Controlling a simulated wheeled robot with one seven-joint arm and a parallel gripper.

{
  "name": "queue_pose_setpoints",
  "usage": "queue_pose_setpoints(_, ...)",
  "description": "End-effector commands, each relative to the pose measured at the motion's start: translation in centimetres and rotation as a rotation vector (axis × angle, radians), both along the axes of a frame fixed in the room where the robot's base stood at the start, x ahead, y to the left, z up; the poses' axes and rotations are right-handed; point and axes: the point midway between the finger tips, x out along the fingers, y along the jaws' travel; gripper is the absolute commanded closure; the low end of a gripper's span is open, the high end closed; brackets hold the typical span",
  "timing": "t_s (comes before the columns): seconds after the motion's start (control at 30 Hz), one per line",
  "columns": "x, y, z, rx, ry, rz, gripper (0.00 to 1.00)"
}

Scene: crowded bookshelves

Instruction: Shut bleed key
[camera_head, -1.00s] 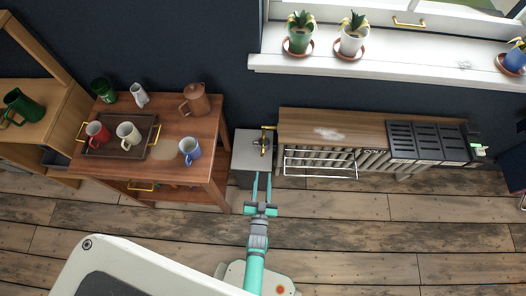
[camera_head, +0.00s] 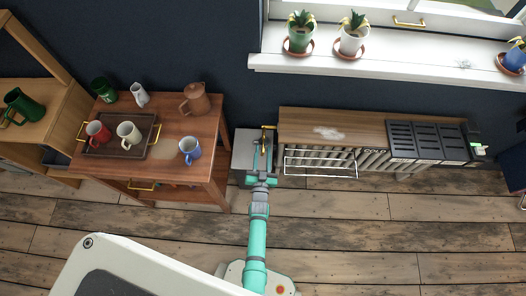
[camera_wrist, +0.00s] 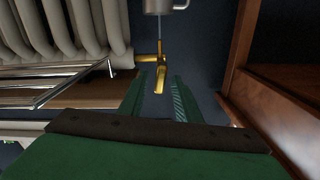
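The bleed key (camera_head: 264,143) is a small brass-gold piece at the left end of the radiator (camera_head: 370,162). In the wrist view the brass key (camera_wrist: 159,78) shows a lever pointing toward me and a short side arm. My gripper (camera_head: 262,160) reaches toward it from the front, and its teal fingers are apart. In the wrist view my gripper (camera_wrist: 159,88) is open, with the lever's end in the gap between the green fingertips. No contact with either finger is visible, and I cannot tell how deep the lever lies between them.
A grey box-like thing (camera_head: 243,158) stands between the radiator and the wooden cart (camera_head: 206,133). A metal towel rail (camera_head: 320,175) juts out at the radiator's front. The cart's reddish wood edge (camera_wrist: 285,105) is close on the right in the wrist view. Floor in front is clear.

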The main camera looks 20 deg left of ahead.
Motion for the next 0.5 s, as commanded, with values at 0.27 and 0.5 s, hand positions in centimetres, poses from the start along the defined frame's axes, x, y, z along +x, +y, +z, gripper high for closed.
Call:
queue_pose_setpoints(0.27, 0.46, 0.04, -0.06, 0.000, 0.001, -0.001, 0.70)
queue_pose_setpoints(0.5, 0.45, 0.04, -0.04, 0.000, 0.001, -0.001, 1.00)
